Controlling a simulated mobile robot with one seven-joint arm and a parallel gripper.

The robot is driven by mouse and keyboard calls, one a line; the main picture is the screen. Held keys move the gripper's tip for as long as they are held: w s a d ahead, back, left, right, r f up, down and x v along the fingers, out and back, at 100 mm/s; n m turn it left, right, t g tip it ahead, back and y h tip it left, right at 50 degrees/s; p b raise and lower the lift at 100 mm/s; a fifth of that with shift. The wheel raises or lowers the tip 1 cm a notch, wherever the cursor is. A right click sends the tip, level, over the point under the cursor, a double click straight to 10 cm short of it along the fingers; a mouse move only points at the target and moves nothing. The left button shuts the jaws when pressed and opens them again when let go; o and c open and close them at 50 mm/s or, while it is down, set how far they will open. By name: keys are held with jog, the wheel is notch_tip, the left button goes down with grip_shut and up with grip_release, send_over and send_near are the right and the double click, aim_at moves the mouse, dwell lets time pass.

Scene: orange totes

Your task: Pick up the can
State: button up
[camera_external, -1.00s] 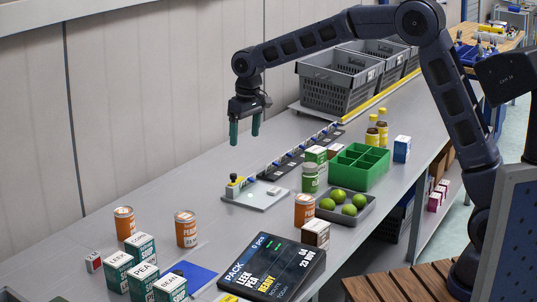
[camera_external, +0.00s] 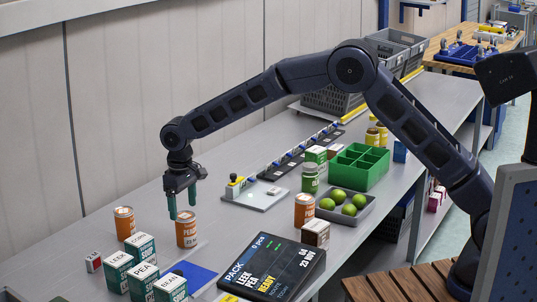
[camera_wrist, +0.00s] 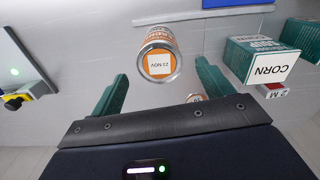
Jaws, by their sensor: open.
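Three orange cans with white labels stand on the grey table: a left can (camera_external: 124,223), a middle can (camera_external: 187,230) and a right can (camera_external: 304,211). My gripper (camera_external: 182,211) is open and empty, pointing down at the middle can's top. In the external view one finger overlaps the can's edge; contact cannot be told. In the wrist view an orange can (camera_wrist: 160,38) with a "23 NOV" top shows between and beyond the green fingers (camera_wrist: 163,72). Part of another can (camera_wrist: 195,98) shows behind the gripper's edge.
Green and white boxes (camera_external: 142,247) and a small red and white box (camera_external: 93,262) stand in front and left. A blue mat (camera_external: 193,275), a display panel (camera_external: 272,265) and a tray of limes (camera_external: 340,213) lie to the right.

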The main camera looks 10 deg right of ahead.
aim_at(185, 227)
jog(key=shift+f, duration=3.9)
jog(key=c, duration=1.3)
